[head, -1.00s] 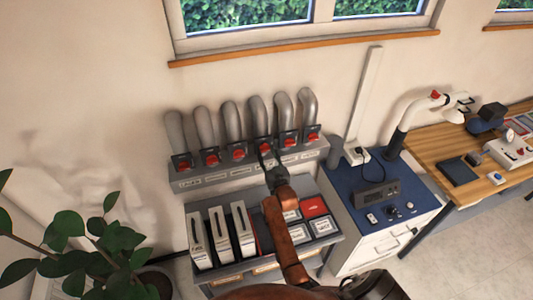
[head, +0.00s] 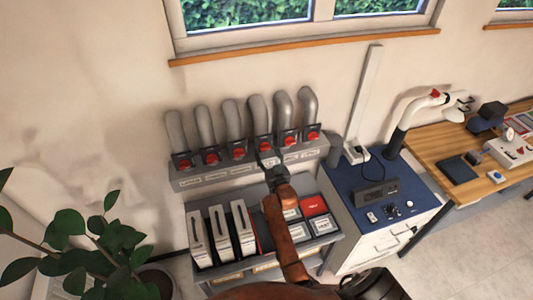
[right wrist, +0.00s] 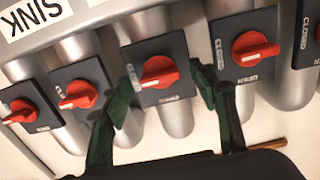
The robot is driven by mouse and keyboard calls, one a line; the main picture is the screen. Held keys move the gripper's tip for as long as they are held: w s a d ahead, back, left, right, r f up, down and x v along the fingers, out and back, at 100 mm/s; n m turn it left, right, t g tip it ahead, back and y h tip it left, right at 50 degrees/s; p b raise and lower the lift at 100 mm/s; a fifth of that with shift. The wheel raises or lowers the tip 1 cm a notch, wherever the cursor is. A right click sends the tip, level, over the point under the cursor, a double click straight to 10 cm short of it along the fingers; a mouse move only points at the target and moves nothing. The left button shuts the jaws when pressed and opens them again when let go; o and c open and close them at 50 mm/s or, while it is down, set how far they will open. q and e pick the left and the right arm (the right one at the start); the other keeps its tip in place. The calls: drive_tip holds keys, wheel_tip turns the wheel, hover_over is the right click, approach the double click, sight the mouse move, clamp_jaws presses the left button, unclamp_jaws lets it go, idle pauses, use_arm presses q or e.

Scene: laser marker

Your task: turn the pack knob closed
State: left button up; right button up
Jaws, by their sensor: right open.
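A row of red knobs on dark square plates sits below grey pipes. My right gripper (head: 268,160) is just in front of the fourth knob from the left (head: 266,143). In the right wrist view, the open fingers of the right gripper (right wrist: 164,78) stand on either side of this red knob (right wrist: 158,71), apart from it. The white mark on its handle points left, towards small lettering at the plate's left edge. Small lettering also shows on the plate's lower edge. I cannot read which label names this knob. My left gripper is not in view.
Neighbouring knobs (right wrist: 254,50) (right wrist: 79,95) stand close on both sides. Below the row is a shelf with white binders (head: 219,232) and small trays. A blue-topped cabinet (head: 408,186) stands to the right and a plant (head: 90,245) at the lower left.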

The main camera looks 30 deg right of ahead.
drive_tip(key=v, duration=0.7)
drive_tip(key=shift+s, duration=0.25)
idle(0.4)
